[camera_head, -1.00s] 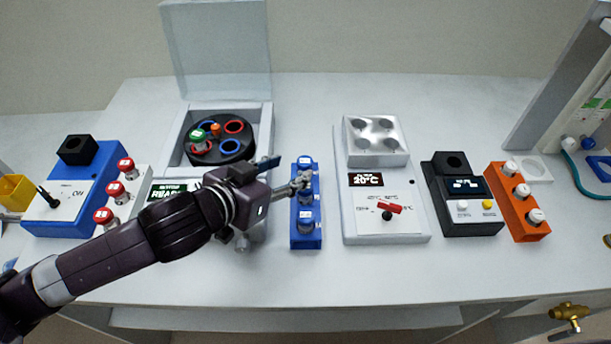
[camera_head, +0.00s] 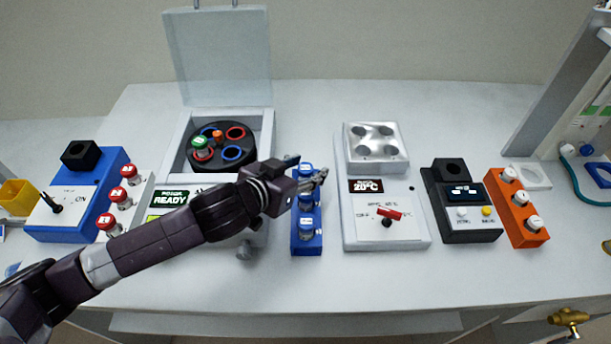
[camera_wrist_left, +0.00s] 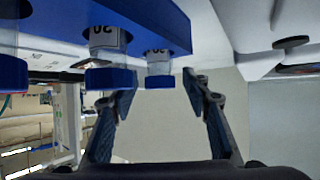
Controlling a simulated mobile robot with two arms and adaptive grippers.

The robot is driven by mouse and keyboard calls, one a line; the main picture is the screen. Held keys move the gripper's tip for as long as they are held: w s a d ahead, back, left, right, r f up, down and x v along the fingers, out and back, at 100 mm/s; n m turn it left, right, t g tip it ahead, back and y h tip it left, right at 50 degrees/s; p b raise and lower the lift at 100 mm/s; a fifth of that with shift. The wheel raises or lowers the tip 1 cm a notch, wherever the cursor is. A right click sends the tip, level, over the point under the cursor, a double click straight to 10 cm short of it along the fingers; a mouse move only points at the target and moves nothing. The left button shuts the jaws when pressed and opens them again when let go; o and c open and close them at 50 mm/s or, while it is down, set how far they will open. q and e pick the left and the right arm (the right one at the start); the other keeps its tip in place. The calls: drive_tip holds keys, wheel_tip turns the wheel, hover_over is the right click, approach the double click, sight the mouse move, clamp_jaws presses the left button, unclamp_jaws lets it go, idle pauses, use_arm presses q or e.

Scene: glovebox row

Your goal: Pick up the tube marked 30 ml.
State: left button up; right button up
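A blue rack (camera_head: 307,245) holds blue-capped tubes in a row, front to back. The front tube (camera_head: 307,228) shows clearly; the others are partly behind my left gripper (camera_head: 318,178), which is over the rack's back half. In the upside-down left wrist view, my left gripper (camera_wrist_left: 158,115) is open. The far blue-capped tube (camera_wrist_left: 158,80) appears between its fingers, with no visible grip on it. A nearer tube (camera_wrist_left: 105,75) is to the left of the fingers. My right gripper is out of view.
Left of the rack is an open-lidded centrifuge (camera_head: 180,125) with a rotor. Right of it are a grey-white block heater (camera_head: 350,225), a black device (camera_head: 470,230) and an orange rack (camera_head: 530,240) with white-capped tubes. Bench space in front of the blue rack is clear.

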use_arm(q)
drive_tip(key=c, duration=1)
clamp_jaws()
drive_tip(key=shift+r, duration=0.15)
